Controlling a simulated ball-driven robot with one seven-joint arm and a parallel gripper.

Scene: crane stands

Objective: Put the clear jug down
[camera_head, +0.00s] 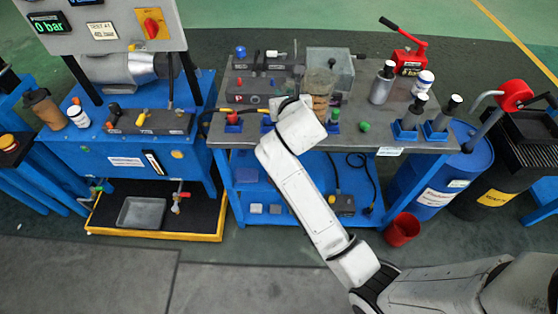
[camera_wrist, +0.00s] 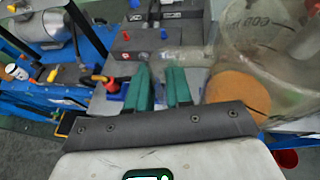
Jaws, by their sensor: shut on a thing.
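The clear jug (camera_head: 319,86) shows over the middle of the workbench, just beyond the end of my arm. In the wrist view the jug (camera_wrist: 262,48) fills the right side; it is see-through, with measuring marks and an orange-brown patch low down. My gripper (camera_wrist: 160,85) has two green fingers close together, left of the jug's body, with a narrow gap between them. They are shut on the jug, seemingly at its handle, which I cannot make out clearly. I cannot tell whether the jug's base touches the bench.
The workbench (camera_head: 392,138) holds a grey box (camera_head: 337,65) behind the jug, valve blocks (camera_head: 262,85) to the left, and a metal cylinder (camera_head: 382,84) and red hand pump (camera_head: 408,60) to the right. A green knob (camera_head: 364,127) stands near the front edge.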

